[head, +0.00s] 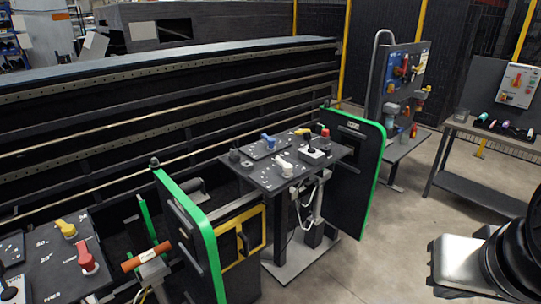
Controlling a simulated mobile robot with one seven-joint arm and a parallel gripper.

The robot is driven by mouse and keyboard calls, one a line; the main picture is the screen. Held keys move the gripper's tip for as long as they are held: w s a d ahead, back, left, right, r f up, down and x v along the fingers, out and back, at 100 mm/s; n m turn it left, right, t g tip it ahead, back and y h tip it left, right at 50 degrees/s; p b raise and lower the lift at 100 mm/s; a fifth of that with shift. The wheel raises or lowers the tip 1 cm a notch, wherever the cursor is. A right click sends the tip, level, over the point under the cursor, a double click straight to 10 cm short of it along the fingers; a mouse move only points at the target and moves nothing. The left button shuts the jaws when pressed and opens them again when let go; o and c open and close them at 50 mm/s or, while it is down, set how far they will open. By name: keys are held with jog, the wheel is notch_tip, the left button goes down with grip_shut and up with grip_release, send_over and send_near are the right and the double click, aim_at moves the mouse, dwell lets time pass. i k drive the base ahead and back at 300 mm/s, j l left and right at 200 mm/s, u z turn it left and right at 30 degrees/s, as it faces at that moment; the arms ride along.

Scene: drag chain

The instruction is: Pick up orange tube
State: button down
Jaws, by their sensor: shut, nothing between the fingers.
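An orange-brown tube-like cylinder (147,256) lies crosswise on a grey mount at the lower left, beside the green-edged panel (195,235). A small orange upright piece (413,131) stands at the back right, below the blue valve board (402,72). I cannot tell for certain which one is the orange tube. Part of my arm, black with a light grey block, shows at the lower right edge. My gripper's fingertips do not show, and nothing of mine touches either orange piece.
A control console (265,175) with joysticks and coloured knobs stands in the middle, beside another green-edged panel (360,175). A second console (50,265) is at the lower left. A dark bench (470,190) with several small items stands right. Floor in front is clear.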

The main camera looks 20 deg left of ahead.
aim_at(133, 263)
jog(key=u, duration=1.8)
jog(key=i+l+u, duration=0.2)
jog(key=i+l, duration=0.2)
jog(key=i, duration=0.3)
jog(key=i+l, duration=0.2)
jog(key=i, duration=0.25)
